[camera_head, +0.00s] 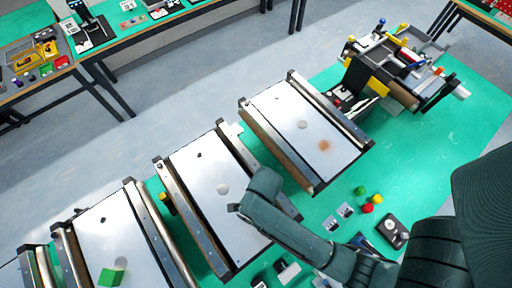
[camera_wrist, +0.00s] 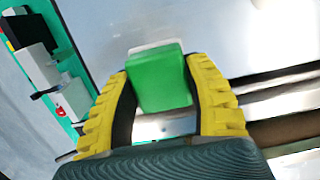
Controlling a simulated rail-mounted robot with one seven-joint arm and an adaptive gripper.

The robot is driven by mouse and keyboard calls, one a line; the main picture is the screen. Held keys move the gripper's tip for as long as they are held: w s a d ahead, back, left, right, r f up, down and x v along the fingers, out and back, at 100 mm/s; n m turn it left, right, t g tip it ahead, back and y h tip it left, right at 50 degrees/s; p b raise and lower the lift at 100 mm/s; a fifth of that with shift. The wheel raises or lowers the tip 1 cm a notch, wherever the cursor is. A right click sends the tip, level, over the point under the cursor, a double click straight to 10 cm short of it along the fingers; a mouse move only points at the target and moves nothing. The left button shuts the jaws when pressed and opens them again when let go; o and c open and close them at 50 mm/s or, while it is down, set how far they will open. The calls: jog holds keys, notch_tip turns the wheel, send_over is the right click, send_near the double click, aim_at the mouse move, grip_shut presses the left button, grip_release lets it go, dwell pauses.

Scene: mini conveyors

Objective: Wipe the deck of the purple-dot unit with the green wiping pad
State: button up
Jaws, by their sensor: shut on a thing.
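In the wrist view my gripper (camera_wrist: 160,95) is shut on the green wiping pad (camera_wrist: 160,82), with its yellow ribbed fingers on either side. A pale layer shows at the pad's far edge, and a blurred pale deck (camera_wrist: 235,35) lies beyond it. I cannot tell whether the pad touches the deck. Three conveyor units with pale decks stand in a row: left (camera_head: 95,235), middle (camera_head: 205,180) and right (camera_head: 290,105). No purple dot can be made out.
An orange-brown smudge (camera_head: 324,146) marks the right deck. Small coloured buttons (camera_head: 368,208) and a dark box (camera_head: 392,232) lie on the green mat (camera_head: 425,165). A cluttered mechanism (camera_head: 395,65) stands beyond the right unit.

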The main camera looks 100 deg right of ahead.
jog(key=shift+r, duration=1.9)
